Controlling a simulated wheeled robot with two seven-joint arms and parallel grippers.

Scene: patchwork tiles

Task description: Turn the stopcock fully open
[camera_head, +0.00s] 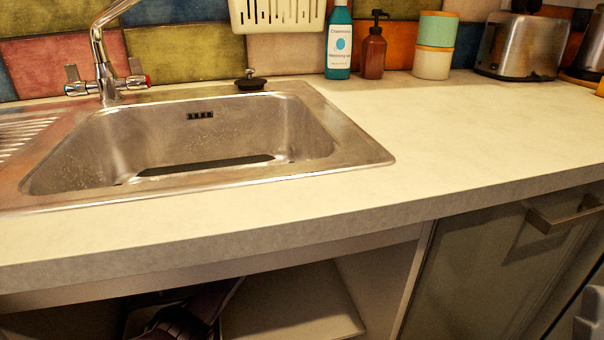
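I cannot make out a stopcock in the head view. A chrome sink tap (106,80) stands behind the steel sink, with a handle on each side; the right handle (136,79) has a red mark. Below the worktop is an open cupboard space with a pale shelf or floor board (290,305).
The steel sink (345,150) is set into the pale worktop (450,140), whose front edge overhangs the cupboard. A black plug (250,82) lies behind the basin. Bottles, pots and a toaster (520,46) stand at the back. A closed grey door (475,260) is at the right.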

